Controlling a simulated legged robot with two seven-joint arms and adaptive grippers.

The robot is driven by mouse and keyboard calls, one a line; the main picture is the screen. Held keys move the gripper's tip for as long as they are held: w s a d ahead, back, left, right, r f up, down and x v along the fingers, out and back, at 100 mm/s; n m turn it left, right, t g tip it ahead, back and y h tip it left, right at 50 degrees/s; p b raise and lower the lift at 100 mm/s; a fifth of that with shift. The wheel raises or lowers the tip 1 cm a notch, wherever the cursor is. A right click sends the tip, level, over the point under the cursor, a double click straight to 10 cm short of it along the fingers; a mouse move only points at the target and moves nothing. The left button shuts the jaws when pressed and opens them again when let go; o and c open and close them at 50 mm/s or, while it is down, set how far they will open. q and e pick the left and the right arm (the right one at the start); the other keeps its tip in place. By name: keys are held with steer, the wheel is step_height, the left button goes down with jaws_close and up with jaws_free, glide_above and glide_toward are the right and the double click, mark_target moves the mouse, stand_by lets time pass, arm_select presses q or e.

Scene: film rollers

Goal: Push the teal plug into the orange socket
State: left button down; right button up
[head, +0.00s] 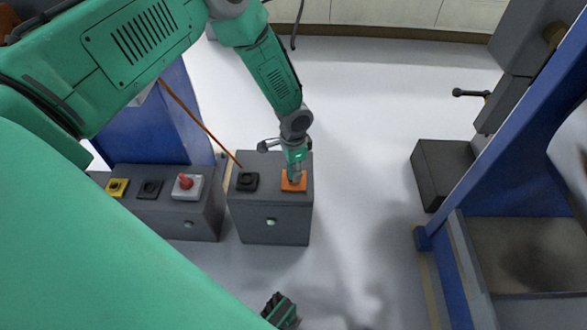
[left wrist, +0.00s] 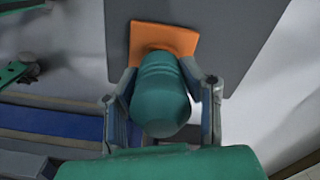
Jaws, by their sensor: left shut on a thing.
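The teal plug (left wrist: 160,95) is between the two fingers of my left gripper (left wrist: 163,108), which is shut on it. The orange socket (left wrist: 170,38) is a square plate on the grey box, directly beyond the plug in the left wrist view. The plug's far end meets or overlaps the socket, and how deep it sits is hidden. In the head view my left gripper (head: 294,172) points down at the orange socket (head: 287,185). A dark green part at the bottom edge looks like my right gripper (head: 280,309); its fingers are unclear.
The grey box (head: 270,218) also bears a black socket (head: 247,181) beside the orange one. Left of it, another box carries a yellow socket (head: 117,188), a black one (head: 150,189) and a red switch (head: 186,183). A blue frame (head: 500,110) stands at right.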

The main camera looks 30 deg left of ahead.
stand_by(0.5)
arm_select(q)
steer(key=shift+f+b, duration=0.35)
steer(key=shift+f, duration=0.3)
steer(key=c, duration=1)
jaws_free()
steer(key=shift+o, duration=0.2)
steer(key=shift+r, duration=0.1)
steer(key=shift+r, duration=0.3)
step_height(320, 180, up, 11)
steer(key=shift+r, duration=0.1)
